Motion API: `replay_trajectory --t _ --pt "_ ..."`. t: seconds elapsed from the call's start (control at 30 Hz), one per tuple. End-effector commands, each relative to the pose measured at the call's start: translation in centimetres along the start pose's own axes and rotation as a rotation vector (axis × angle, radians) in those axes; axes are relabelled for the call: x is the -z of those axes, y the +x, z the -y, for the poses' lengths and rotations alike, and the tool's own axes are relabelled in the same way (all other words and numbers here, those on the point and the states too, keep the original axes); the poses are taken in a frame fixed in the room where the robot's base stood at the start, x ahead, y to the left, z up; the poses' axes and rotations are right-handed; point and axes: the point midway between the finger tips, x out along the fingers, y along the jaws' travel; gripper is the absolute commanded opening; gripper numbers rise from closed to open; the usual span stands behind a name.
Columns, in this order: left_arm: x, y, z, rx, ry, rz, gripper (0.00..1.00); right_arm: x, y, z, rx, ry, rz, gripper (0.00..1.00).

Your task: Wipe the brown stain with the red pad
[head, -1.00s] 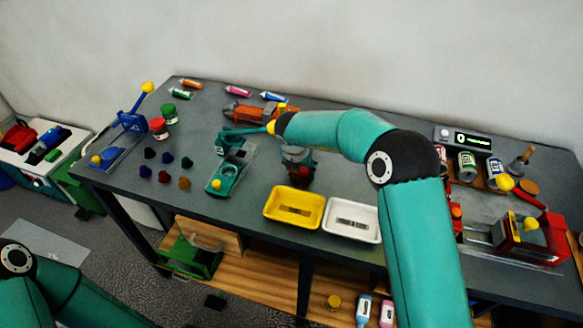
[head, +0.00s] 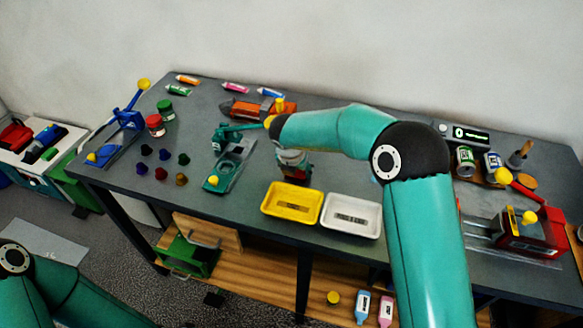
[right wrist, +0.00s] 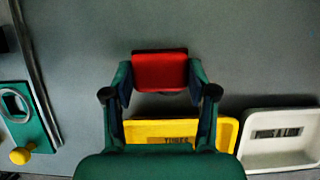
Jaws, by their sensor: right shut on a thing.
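The red pad (right wrist: 160,72) is a red block between the fingertips of my right gripper (right wrist: 160,84) in the right wrist view. The gripper is shut on it. In the head view my right gripper (head: 294,166) hangs over the grey table, just behind the yellow tray (head: 291,216). The pad is mostly hidden there by the gripper and wrist. I cannot make out the brown stain in either view. The wrist view shows bare grey table beyond the pad. My left gripper is out of view.
A white tray (head: 351,232) stands right of the yellow one. A teal press with a yellow knob (head: 213,181) is left of my right gripper. An orange-brown tool (head: 250,109) lies behind it. A red machine (head: 531,240) stands at the right.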

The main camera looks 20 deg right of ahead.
Motion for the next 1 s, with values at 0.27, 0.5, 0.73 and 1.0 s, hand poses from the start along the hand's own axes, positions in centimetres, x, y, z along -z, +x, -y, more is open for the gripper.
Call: replay_trajectory --t 0.27,0.5,0.73,1.0 --pt "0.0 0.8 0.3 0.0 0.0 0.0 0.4 1.9 -0.5 0.0 0.002 -0.003 -0.005 0.25" --pt "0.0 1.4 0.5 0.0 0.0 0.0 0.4 3.4 -1.4 0.0 0.002 -0.002 -0.003 0.25" --pt "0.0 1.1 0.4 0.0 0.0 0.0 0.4 3.6 -1.3 0.0 0.002 -0.002 -0.003 0.25" --pt "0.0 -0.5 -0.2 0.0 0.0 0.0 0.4 1.8 -1.0 0.1 0.003 0.001 -0.003 0.25"
